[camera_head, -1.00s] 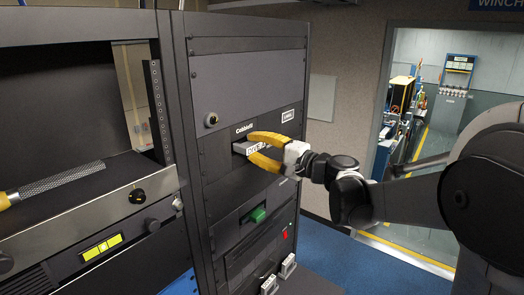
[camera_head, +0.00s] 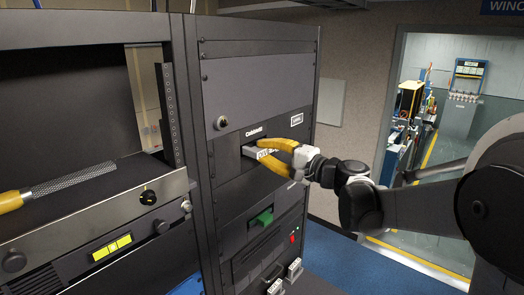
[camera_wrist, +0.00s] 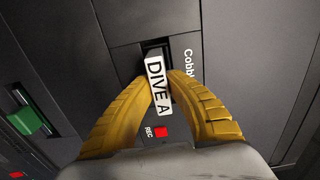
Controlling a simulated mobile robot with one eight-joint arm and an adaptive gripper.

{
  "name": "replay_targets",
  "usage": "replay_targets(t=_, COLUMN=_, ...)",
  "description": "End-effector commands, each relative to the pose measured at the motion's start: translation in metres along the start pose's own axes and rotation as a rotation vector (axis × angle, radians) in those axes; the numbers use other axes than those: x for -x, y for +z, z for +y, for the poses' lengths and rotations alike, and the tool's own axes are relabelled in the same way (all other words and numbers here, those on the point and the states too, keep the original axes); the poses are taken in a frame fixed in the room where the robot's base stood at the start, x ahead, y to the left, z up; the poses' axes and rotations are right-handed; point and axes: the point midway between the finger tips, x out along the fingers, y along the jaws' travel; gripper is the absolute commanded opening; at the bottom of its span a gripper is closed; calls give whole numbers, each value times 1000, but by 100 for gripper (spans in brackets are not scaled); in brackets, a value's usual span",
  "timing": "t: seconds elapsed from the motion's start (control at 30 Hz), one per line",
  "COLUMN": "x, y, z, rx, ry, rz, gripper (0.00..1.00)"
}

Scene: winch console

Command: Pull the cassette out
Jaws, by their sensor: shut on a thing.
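The cassette (camera_wrist: 157,84) is a grey block with a white label reading "DIVE A". It sticks part way out of a dark slot in the rack panel marked "Cobb...", and its far end is hidden in the slot. In the head view the cassette (camera_head: 266,156) shows between the yellow fingers. My gripper (camera_wrist: 162,90) has its two yellow fingers closed on the cassette's sides, one on each side; my gripper also shows in the head view (camera_head: 268,156).
A red REC button (camera_wrist: 160,132) sits close to the fingers. A green cassette-like block (camera_head: 261,218) juts from a lower panel. A file with a yellow handle (camera_head: 70,182) lies on the console at left. A doorway is open at right.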

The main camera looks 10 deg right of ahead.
Motion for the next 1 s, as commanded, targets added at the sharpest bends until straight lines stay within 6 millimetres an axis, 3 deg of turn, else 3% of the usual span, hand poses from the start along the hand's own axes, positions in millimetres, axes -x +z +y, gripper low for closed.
replay_targets(t=1.0, x=46, y=-1, z=0, rx=0, ry=0, rz=2, gripper=0)
